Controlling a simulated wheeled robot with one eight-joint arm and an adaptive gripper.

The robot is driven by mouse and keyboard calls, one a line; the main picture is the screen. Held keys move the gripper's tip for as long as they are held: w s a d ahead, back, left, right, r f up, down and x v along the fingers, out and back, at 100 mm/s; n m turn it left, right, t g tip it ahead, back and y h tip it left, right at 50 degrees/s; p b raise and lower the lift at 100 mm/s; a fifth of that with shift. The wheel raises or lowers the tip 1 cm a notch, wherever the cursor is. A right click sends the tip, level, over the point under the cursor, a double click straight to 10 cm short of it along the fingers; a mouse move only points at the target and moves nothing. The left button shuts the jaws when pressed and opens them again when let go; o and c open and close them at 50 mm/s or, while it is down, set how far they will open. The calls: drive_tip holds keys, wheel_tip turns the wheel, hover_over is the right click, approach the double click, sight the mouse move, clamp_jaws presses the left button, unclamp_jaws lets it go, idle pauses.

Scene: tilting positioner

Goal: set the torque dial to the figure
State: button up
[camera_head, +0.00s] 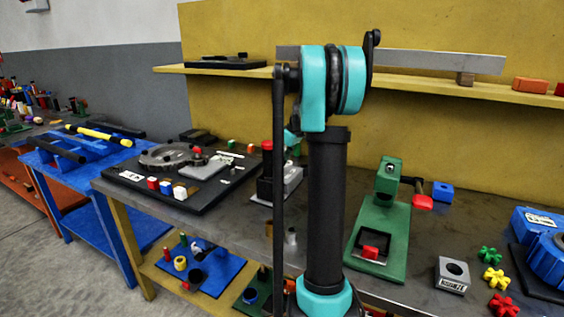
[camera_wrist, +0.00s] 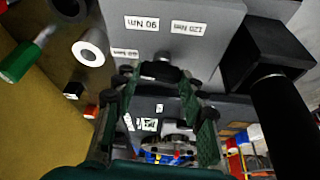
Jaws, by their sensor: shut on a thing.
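In the wrist view a grey panel (camera_wrist: 205,50) carries white labels that read 90 Nm (camera_wrist: 141,23), 120 Nm (camera_wrist: 187,28) and, smaller and partly covered, what looks like 60 Nm (camera_wrist: 124,52). A dark dial knob (camera_wrist: 160,71) sits at the panel's lower edge. My gripper (camera_wrist: 160,80) has its green and black fingers on both sides of this knob and is shut on it. The fingers cover much of the knob, and I cannot make out a pointer or which figure it faces. In the head view my arm hides the gripper and the dial.
A black block with a thick black bar (camera_wrist: 285,115) stands close right of my fingers in the wrist view. A green-handled part (camera_wrist: 28,55) is at left. In the head view a green stand (camera_head: 385,235) and a black board (camera_head: 170,200) flank my arm on the bench.

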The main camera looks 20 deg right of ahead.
drive_tip(key=shift+n, duration=0.6)
drive_tip(key=o, duration=1.2)
drive_tip(key=shift+c, duration=0.2)
drive_tip(key=v, duration=1.2)
drive_tip(key=shift+w+d, duration=0.2)
drive_tip(key=shift+w, duration=0.05)
